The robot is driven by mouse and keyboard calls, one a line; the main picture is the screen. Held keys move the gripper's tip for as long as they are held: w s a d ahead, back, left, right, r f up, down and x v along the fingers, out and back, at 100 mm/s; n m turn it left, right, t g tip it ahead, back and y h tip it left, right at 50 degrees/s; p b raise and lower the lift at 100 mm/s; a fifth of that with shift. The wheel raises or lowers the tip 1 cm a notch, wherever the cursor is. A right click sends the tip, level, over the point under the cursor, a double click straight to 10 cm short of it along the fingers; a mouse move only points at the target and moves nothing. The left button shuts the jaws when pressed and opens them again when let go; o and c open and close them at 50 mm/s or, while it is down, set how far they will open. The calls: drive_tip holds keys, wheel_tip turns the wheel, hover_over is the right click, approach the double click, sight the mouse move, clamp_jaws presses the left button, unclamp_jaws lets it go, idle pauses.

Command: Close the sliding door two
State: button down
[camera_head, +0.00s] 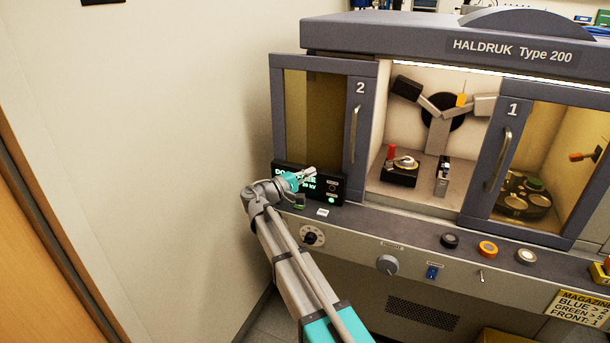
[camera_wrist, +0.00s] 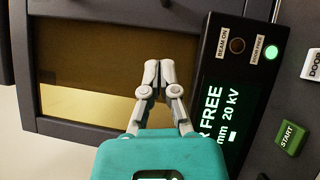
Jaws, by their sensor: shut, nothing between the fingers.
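Sliding door two (camera_head: 318,118) is a grey-framed, amber-glazed panel marked "2" at the left end of the cabinet. Its vertical handle (camera_head: 355,133) is on its right stile. To its right the cabinet front is open up to door one (camera_head: 510,155), marked "1". My gripper (camera_head: 312,172) is shut and empty, in front of the lower part of door two by the display. In the wrist view the shut fingertips (camera_wrist: 152,66) are over the amber pane (camera_wrist: 110,60), beside the display. I cannot tell whether they touch the pane.
The black display box (camera_head: 325,186) stands below door two, close to my gripper. In the open chamber are a stage with a red piece (camera_head: 398,168) and a small block (camera_head: 442,177). Knobs and buttons (camera_head: 388,264) line the front panel. A wall (camera_head: 150,130) is on the left.

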drive_tip(key=w+d+r+p, duration=0.1)
drive_tip(key=w+d, duration=0.2)
drive_tip(key=d, duration=0.6)
drive_tip(key=shift+w+d+r, duration=0.2)
drive_tip(key=shift+w+r, duration=0.05)
drive_tip(key=shift+r, duration=0.1)
drive_tip(key=shift+s, duration=0.15)
